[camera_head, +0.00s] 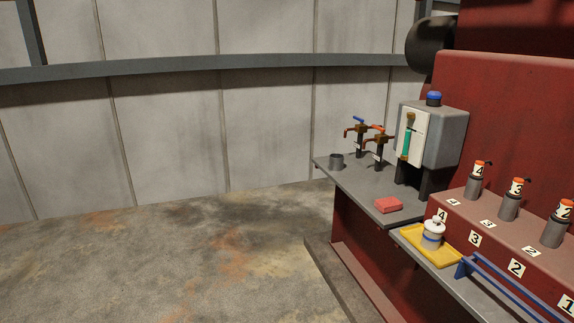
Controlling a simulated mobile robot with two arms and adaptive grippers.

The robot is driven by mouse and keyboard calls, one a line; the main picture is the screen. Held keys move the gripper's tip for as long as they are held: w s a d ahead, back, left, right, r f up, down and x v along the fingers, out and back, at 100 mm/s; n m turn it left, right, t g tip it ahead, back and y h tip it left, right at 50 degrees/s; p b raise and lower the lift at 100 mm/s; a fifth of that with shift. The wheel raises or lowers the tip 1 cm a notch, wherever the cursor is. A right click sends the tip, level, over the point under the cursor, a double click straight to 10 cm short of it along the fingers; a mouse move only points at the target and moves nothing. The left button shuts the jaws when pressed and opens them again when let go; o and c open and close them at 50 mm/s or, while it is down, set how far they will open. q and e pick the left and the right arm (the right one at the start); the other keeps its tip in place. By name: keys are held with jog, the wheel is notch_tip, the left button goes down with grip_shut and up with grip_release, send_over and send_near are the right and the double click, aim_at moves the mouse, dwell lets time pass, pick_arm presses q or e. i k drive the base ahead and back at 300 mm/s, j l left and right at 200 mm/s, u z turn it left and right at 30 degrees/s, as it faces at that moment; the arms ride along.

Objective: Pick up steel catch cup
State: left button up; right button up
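Neither of my grippers shows in the head view.
Two taps, one blue-handled (360,130) and one orange-handled (378,145), stand beside a grey box (445,135). A yellow tray (412,234) holds a white jar (432,232). The concrete floor (180,265) at left is clear.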

aim_at(336, 160)
jog(key=i+j+z, duration=0.2)
jog(key=i, duration=0.45)
jog(key=i+j+z, duration=0.15)
jog(key=i, duration=0.55)
jog(key=l, duration=0.1)
